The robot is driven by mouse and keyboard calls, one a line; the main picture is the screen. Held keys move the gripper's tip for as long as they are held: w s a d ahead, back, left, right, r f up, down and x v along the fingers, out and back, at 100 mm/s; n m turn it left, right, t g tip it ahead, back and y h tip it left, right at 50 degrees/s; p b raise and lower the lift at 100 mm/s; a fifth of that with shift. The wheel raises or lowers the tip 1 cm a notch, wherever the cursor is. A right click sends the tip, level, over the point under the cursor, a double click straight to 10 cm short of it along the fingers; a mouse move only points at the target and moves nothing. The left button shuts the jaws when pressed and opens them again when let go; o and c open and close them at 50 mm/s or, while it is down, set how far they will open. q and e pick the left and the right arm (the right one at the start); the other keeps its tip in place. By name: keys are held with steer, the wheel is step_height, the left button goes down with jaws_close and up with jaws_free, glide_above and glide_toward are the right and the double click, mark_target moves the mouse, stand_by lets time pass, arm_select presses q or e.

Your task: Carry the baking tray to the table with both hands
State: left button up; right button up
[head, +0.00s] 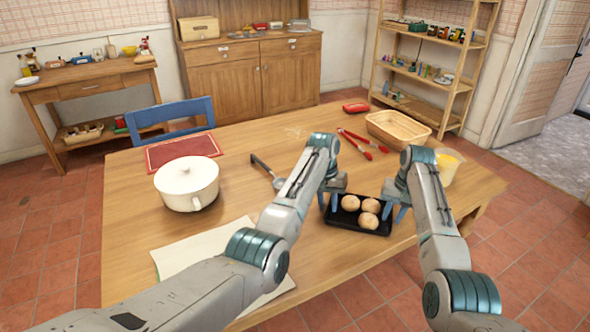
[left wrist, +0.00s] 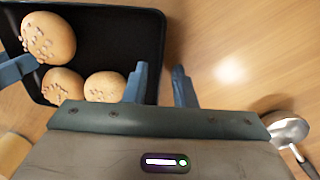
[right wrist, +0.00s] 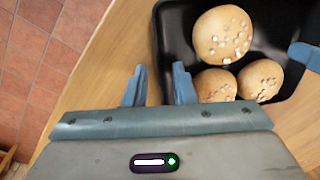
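The black baking tray (head: 343,221) holds 3 seeded buns (head: 369,205) and sits at the near right edge of the wooden table (head: 240,146). My left gripper (head: 328,202) is at the tray's left end. In the left wrist view its fingers (left wrist: 159,78) stand apart, one on each side of the tray wall (left wrist: 161,40). My right gripper (head: 396,208) is at the tray's right end. In the right wrist view its fingers (right wrist: 158,75) also stand apart, with the tray wall (right wrist: 156,45) between them. I cannot tell whether any finger touches the wall.
A white pot (head: 187,185), a ladle (head: 265,170), a pale cloth (head: 200,248) and a red mat (head: 183,152) lie to the left. Red tongs (head: 360,142), a basket (head: 398,128) and a yellow-filled cup (head: 447,166) are behind or right of the tray.

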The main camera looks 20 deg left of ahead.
steer(key=shift+r, duration=0.35)
arm_select(q)
step_height(320, 180, up, 12)
steer(key=a, duration=0.1)
steer(key=shift+a, duration=0.25)
arm_select(e)
step_height(320, 180, up, 11)
steer(key=d, duration=0.1)
steer(key=shift+d, duration=0.25)
arm_select(q)
steer(key=shift+f, duration=0.15)
arm_select(e)
steer(key=shift+r, duration=0.1)
